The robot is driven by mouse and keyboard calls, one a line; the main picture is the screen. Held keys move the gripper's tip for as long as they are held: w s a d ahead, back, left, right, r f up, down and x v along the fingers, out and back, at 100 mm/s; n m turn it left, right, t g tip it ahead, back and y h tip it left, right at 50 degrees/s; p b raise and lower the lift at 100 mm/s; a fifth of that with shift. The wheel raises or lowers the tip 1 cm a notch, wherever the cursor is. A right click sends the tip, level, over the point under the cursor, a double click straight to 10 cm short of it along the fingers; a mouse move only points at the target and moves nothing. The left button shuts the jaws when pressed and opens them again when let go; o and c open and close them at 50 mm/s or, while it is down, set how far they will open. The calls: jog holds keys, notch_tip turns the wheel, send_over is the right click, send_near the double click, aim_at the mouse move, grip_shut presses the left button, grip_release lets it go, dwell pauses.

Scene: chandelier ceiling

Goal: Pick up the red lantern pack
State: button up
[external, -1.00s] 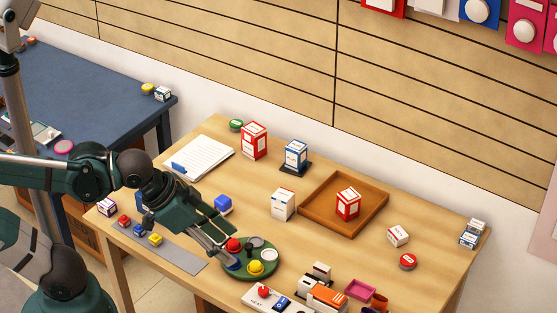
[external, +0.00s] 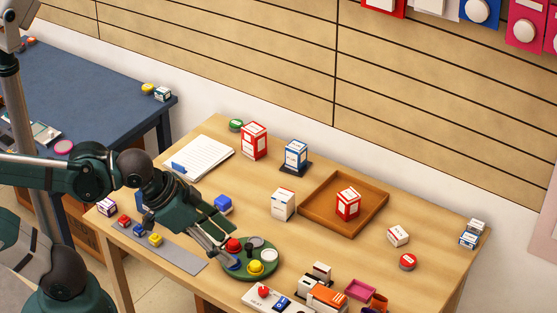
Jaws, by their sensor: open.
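Two red-and-white packs could be the red lantern pack; the print is too small to read. One red pack (external: 254,141) stands upright at the back of the wooden table, right of the notepad. The other red pack (external: 347,204) stands inside the brown wooden tray (external: 318,222). My gripper (external: 231,256) is open and low over the left edge of the green round board. It is in front of and left of both packs, well apart from them. Its fingertips are small and partly merge with the board's coloured pieces.
The green board (external: 264,273) carries red, yellow and other knobs. A white box (external: 283,204) stands left of the tray, and a blue-white box (external: 296,156) stands behind it. Several small items crowd the front edge. The table right of the notepad (external: 199,157) is mostly clear.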

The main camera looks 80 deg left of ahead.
jog(key=w+a+r+n+g+y, duration=0.1)
jog(key=w+a+r+n, duration=0.25)
jog(key=w+a, duration=0.35)
jog(key=w+a+r+n+g, duration=0.15)
jog(key=w+a+n, duration=0.25)
jog(key=w+a, duration=0.4)
jog(key=w+a+f+n+g, duration=0.1)
jog(key=w+a+n, duration=0.3)
jog(key=a, duration=0.7)
jog(key=w+a+f+n+g, duration=0.1)
jog(key=w+a+f+n, duration=0.1)
jog(key=w+a, duration=0.6)
jog(key=n+g+h, duration=0.1)
jog(key=n+g, duration=0.2)
jog(key=n, duration=0.8)
send_near(254, 129)
jog(key=shift+t, duration=0.25)
jog(key=f, duration=0.6)
jog(key=shift+d, duration=0.2)
jog(key=shift+s+a+f+n, duration=0.2)
jog(key=shift+a+f+n, duration=0.05)
jog(key=shift+a+f, duration=0.05)
